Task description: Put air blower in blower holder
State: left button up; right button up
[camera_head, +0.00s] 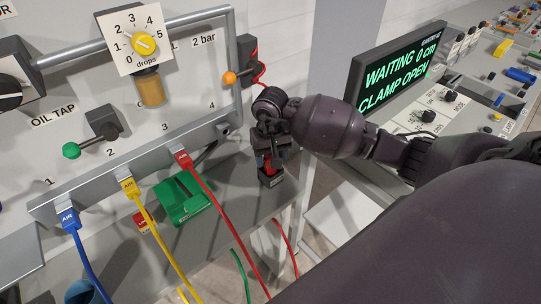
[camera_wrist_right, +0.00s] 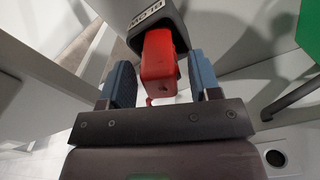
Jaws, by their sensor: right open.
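The red air blower (camera_wrist_right: 162,60) has its far end inside a black holder (camera_wrist_right: 160,22) with a white label, partly legible as "BLOW". My right gripper (camera_wrist_right: 162,84) is open, with its blue finger pads on either side of the blower's red body and visible gaps to it. In the head view, the holder (camera_head: 270,182) sits at the right end of the grey ledge, with a bit of the red blower (camera_head: 267,161) above it. My right gripper (camera_head: 270,148) is directly over it, and my arm hides part of it. My left gripper is not in view.
A green cradle (camera_head: 184,198) stands on the ledge to the left. Blue, yellow and red air hoses (camera_head: 228,218) hang from the panel in front. A black box (camera_head: 247,62) with a red cord is on the panel's right edge. The display (camera_head: 402,66) reads "CLAMP OPEN".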

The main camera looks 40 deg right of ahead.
jog(key=shift+r, duration=0.25)
notch_tip(320, 180, up, 12)
dwell(0.4)
jog(key=shift+f, duration=0.1)
dwell(0.3)
